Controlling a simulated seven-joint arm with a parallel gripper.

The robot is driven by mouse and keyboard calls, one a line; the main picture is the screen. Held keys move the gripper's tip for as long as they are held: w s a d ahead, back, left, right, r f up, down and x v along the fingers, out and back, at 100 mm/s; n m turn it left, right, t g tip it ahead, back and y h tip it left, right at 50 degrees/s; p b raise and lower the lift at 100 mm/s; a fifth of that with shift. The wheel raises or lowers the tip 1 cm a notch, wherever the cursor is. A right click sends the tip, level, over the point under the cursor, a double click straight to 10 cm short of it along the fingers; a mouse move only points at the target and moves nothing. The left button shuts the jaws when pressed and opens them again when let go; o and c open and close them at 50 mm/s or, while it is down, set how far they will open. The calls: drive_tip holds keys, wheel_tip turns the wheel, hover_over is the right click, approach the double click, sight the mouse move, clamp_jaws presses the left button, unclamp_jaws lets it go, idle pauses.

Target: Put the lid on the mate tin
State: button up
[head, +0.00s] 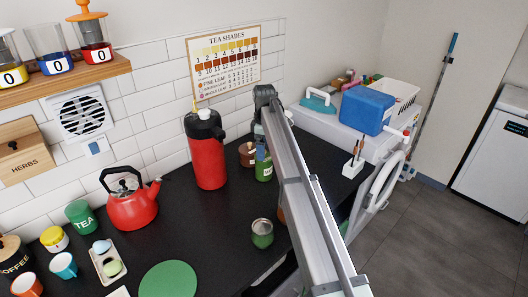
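A short green tin (262,239) with a pale metallic top stands on the black counter, left of my arm; I cannot tell for sure whether it is open. Another green container (263,173) with a light label stands further back, right of the red pump flask. I cannot read which of them is the mate tin. My gripper (262,150) points down at or just above the further green container. Its fingers are small and partly merged with what is behind them, so I cannot tell if they are open or hold anything. I cannot make out a separate lid.
The red pump flask (206,150) stands close left of my gripper. A brown pot (247,154) is beside it. A red kettle (133,205), a green TEA tin (81,216) and a green round mat (168,280) are at left. Counter between flask and mat is clear.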

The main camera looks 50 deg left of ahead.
wheel_tip(320, 180, up, 11)
idle(0.4)
idle(0.5)
